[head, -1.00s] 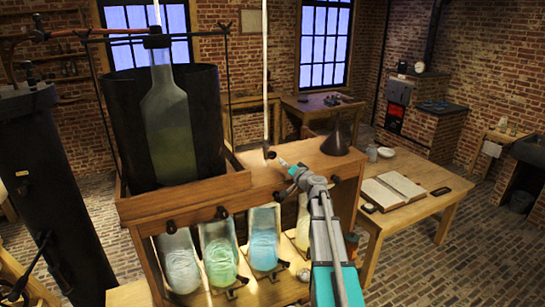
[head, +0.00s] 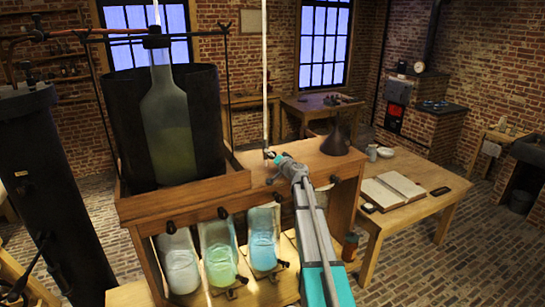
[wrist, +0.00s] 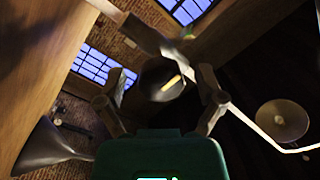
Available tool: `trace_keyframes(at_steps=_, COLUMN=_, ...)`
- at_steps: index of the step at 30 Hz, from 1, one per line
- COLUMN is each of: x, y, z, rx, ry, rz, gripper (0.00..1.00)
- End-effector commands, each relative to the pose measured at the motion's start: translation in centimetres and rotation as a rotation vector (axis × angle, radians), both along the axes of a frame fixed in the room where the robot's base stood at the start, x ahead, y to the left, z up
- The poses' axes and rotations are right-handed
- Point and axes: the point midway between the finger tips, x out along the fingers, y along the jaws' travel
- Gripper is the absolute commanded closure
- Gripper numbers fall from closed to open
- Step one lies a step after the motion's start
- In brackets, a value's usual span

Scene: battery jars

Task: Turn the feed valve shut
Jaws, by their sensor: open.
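My gripper (head: 277,161) is at the top of the wooden stand, by the foot of a thin white upright rod (head: 265,80). In the wrist view its two fingers (wrist: 160,82) are spread, with nothing held. A dark round knob-like thing (wrist: 152,84) with a pale yellow bar shows between them, blurred. It may be the feed valve; I cannot tell whether the fingers touch it. In the head view a small dark fitting (head: 268,154) sits at the rod's foot, partly beside the gripper.
The wooden stand (head: 190,200) carries a big bottle (head: 168,120) in a dark sleeve and a dark funnel (head: 336,140). Black taps (head: 222,212) line its front above glass jars (head: 218,255).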

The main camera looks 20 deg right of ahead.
Motion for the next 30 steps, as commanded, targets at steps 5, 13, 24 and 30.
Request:
trace_keyframes(at_steps=5, x=-0.01, y=0.03, z=0.0, rx=0.0, ry=0.0, rz=0.0, gripper=0.2)
trace_keyframes(at_steps=13, x=-0.02, y=0.04, z=0.0, rx=0.0, ry=0.0, rz=0.0, gripper=0.7)
trace_keyframes(at_steps=24, x=0.0, y=0.06, z=-0.01, rx=0.012, ry=0.001, rz=0.001, gripper=0.95)
trace_keyframes(at_steps=30, x=0.02, y=0.08, z=-0.02, rx=0.066, ry=0.001, rz=0.001, gripper=0.95)
